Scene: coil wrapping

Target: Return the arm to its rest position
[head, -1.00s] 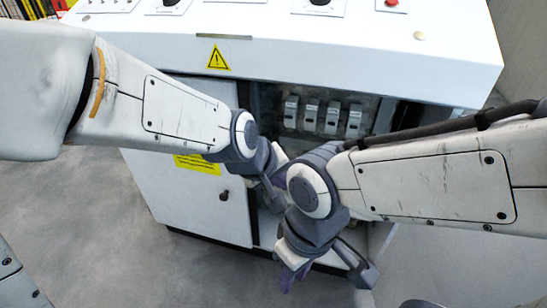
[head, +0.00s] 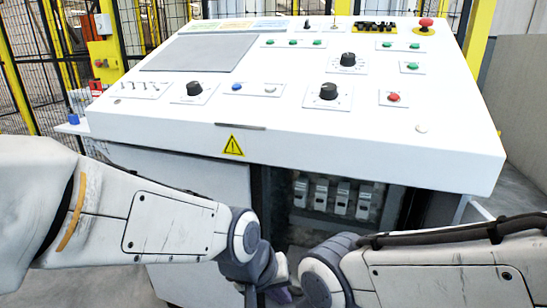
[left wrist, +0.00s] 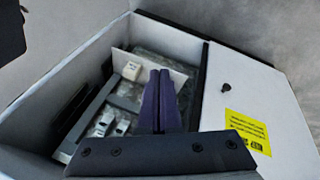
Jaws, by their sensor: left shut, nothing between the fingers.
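My left arm (head: 165,220) reaches in from the left in the head view, and its gripper (head: 279,296) hangs low in front of the open cabinet bay. In the left wrist view the purple fingers of the left gripper (left wrist: 160,78) are together with nothing between them. They point into the open cabinet and are apart from its parts as far as I can tell. My right arm (head: 440,272) comes in from the right with its wrist near the left one. The right gripper is below the picture edge and hidden.
The white control console (head: 300,135) stands ahead, with knobs, buttons and a red stop button (head: 426,23) on top. Grey switches (head: 335,195) sit in the open bay below. A cabinet door with a yellow label (left wrist: 247,131) stands beside the bay. Yellow-framed fencing stands behind.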

